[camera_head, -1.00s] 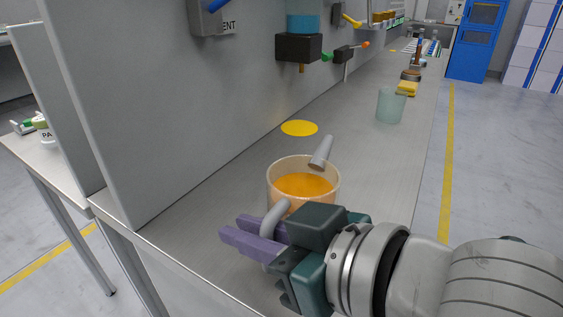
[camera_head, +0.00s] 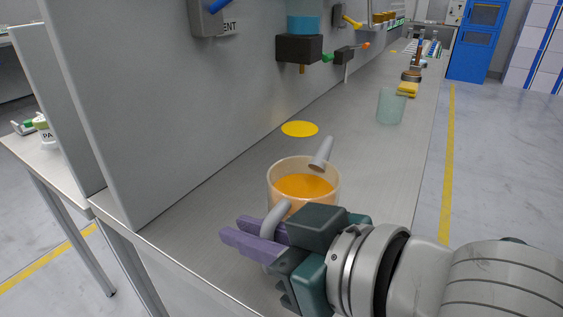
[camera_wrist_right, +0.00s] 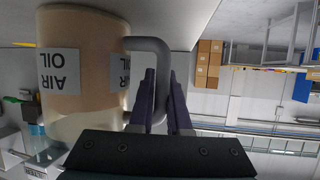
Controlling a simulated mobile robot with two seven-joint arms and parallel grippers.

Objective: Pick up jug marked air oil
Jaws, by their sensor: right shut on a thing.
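The jug marked air oil (camera_head: 304,186) is a translucent, peach-tinted vessel with orange liquid inside. It is upright at the near part of the bench, and I cannot tell whether it touches the surface. In the right wrist view the jug (camera_wrist_right: 100,32) shows upside down with two "AIR OIL" labels. Its grey handle (camera_wrist_right: 152,46) passes between my purple fingers. My right gripper (camera_head: 247,240) is shut on the handle; it also shows in the right wrist view (camera_wrist_right: 162,98). A grey spout sticks up on the jug's far right side. My left gripper is not in view.
The metal bench (camera_head: 361,137) runs away along a grey wall panel (camera_head: 180,110). A yellow disc (camera_head: 300,128) lies behind the jug. A clear greenish cup (camera_head: 391,106) and a yellow sponge-like block (camera_head: 407,89) stand farther back. A black dispenser (camera_head: 298,48) juts from the wall.

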